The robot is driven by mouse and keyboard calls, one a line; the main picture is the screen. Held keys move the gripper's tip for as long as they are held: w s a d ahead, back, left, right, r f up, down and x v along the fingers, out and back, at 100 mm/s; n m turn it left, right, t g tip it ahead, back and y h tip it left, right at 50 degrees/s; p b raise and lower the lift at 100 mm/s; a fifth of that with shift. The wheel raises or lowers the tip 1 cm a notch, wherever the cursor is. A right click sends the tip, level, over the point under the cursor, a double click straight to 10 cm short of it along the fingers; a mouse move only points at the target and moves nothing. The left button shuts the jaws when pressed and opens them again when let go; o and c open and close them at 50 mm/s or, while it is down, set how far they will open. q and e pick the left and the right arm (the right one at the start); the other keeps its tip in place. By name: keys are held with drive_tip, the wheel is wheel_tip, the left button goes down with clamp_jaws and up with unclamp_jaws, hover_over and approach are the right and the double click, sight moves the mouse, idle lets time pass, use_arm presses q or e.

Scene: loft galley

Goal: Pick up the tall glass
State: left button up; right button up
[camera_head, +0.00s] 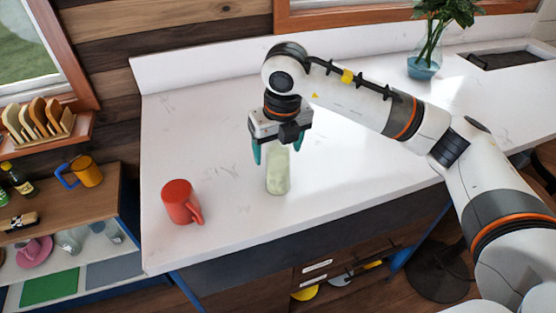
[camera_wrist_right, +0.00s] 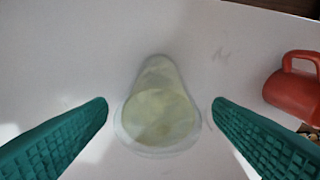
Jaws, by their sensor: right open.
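The tall glass (camera_head: 278,172) is clear with a pale greenish tint and stands upright on the white counter, right below my right gripper. My right gripper (camera_head: 278,153) points down with its teal fingers spread apart. In the right wrist view the glass (camera_wrist_right: 158,108) lies between the two fingertips (camera_wrist_right: 160,105), with a gap on each side, and nothing is gripped. The gripper partly hides the top of the glass in the head view. My left gripper is not in view.
A red mug (camera_head: 180,202) stands on the counter (camera_head: 200,110) to the left of the glass. A glass vase with a plant (camera_head: 424,66) stands at the back right. A shelf with an orange mug (camera_head: 86,171) is at the left. The counter around the glass is clear.

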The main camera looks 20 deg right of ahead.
wheel_tip(320, 180, down, 4)
drive_tip(key=p, duration=0.2)
drive_tip(key=shift+w+f+p, duration=0.15)
drive_tip(key=shift+p, duration=0.15)
drive_tip(key=shift+d+f, duration=0.1)
drive_tip(key=shift+f, duration=0.2)
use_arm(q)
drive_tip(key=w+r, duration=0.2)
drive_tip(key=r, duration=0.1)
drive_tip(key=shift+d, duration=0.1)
use_arm(e)
drive_tip(key=shift+w+f, duration=0.1)
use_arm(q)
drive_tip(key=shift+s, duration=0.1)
use_arm(e)
drive_tip(key=shift+c, duration=0.3)
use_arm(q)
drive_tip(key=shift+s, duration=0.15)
use_arm(e)
drive_tip(key=c, duration=1.1)
